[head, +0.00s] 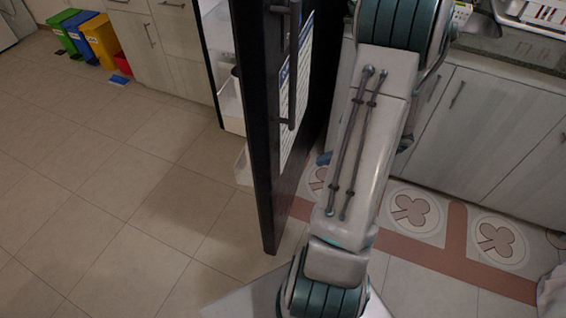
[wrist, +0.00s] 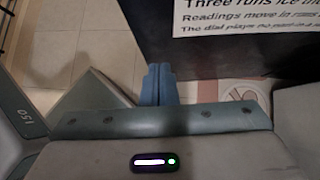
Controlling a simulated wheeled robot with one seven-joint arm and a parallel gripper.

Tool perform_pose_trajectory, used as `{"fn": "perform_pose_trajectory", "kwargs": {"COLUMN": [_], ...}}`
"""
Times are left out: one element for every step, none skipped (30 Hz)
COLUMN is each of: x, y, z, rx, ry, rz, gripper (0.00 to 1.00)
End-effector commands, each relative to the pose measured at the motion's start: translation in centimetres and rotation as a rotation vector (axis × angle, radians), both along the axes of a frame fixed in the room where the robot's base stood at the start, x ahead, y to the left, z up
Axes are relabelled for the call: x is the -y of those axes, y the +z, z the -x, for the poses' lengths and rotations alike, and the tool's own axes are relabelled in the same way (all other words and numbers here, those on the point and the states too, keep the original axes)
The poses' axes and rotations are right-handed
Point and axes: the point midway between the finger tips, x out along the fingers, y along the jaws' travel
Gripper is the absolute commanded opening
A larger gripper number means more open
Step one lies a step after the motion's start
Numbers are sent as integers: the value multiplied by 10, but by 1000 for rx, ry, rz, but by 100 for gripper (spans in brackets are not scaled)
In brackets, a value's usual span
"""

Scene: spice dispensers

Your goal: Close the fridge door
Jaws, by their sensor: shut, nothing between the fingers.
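The dark fridge door (head: 262,170) stands open in the head view, its narrow edge toward me. Its handle (head: 293,65) and a white printed sheet (head: 298,90) are on its right, outer face. The fridge's white interior (head: 222,65) shows to the left of the door. My gripper's blue fingers (wrist: 158,84) are shut and empty in the wrist view, with the dark door face (wrist: 215,55) and its sheet (wrist: 245,15) ahead and to the right. In the head view, the blue fingertips (head: 324,158) show just right of the door; I cannot tell whether they touch it.
Grey cabinets (head: 480,130) and a counter line the right side. Floor tiles with clover patterns (head: 410,208) lie before them. Yellow (head: 99,38), blue and green bins stand at the far left. The tiled floor (head: 130,180) left of the door is clear.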

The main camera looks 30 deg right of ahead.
Motion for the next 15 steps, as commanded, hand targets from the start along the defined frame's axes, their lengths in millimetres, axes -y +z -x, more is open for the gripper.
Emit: {"fn": "perform_pose_trajectory", "kwargs": {"x": [-1, -2, -4, -6, -9, -13, -16, -19, -25, -28, -31, -36, -39, -42, -46], "y": [-4, -6, -9, -13, -16, -22, -26, -31, -38, -42, -47, -53, -58, -62, -68], "z": [-1, -2, -5, -7, -9, -13, -16, -19, -23, -26, -30, -34, -37, -41, -45], "rx": [-2, -2, -2, -2, -3, -3, -3, -3, -4, -4, -3, -4, -4, -4, -5], "ry": [-6, -8, -8, -7, -7, -6, -5, -6, -4, -3, -4, -4, -1, -2, -2], "rz": [-3, -3, -3, -4, -5, -5, -4, -5, -6, -4, -5, -5, -4, -3, -4], "gripper": [0, 0, 0, 0, 0, 0, 0, 0, 0, 0, 0, 0, 0, 0, 0]}}
